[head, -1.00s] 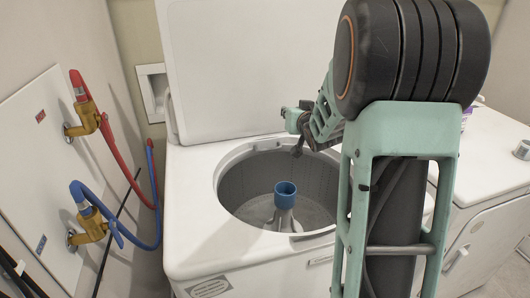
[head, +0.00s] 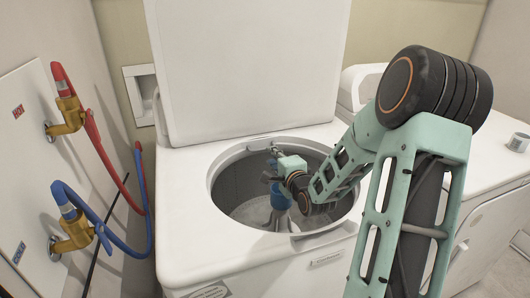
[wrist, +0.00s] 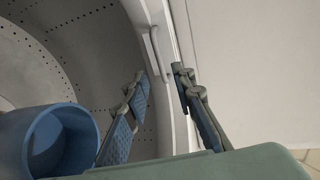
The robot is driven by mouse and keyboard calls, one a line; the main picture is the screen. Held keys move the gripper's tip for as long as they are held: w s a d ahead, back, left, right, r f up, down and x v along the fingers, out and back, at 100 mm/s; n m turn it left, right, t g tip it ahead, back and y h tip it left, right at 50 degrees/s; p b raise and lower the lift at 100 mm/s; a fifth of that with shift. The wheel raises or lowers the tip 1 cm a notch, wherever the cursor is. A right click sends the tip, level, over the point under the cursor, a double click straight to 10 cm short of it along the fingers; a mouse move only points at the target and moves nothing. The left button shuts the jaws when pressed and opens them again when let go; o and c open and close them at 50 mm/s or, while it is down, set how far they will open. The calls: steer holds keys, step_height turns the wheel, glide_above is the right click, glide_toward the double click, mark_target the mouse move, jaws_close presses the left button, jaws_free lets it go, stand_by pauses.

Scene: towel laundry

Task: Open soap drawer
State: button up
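The top-loading washer (head: 215,260) stands with its lid (head: 245,70) raised. My gripper (head: 270,166) is over the tub opening, near its back rim. In the wrist view my gripper (wrist: 161,74) has its two fingers apart with nothing between the tips. Beyond the fingertips a small pale raised piece (wrist: 155,52) shows on the tub's rim; it may be the soap drawer, but I cannot tell for sure. The fingers look short of it and not touching it. In the head view my arm hides part of the rim's right side.
The blue-topped agitator (wrist: 55,140) is close to the left finger in the wrist view. A second white machine (head: 490,160) stands at the right, with a small knob (head: 518,142) on it. Red (head: 105,150) and blue (head: 110,228) hoses run along the left wall.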

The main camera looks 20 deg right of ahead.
mark_target(264, 149)
steer(key=x, duration=0.7)
steer(key=shift+w+f+b, duration=0.1)
steer(key=shift+w+b, duration=0.2)
jaws_close()
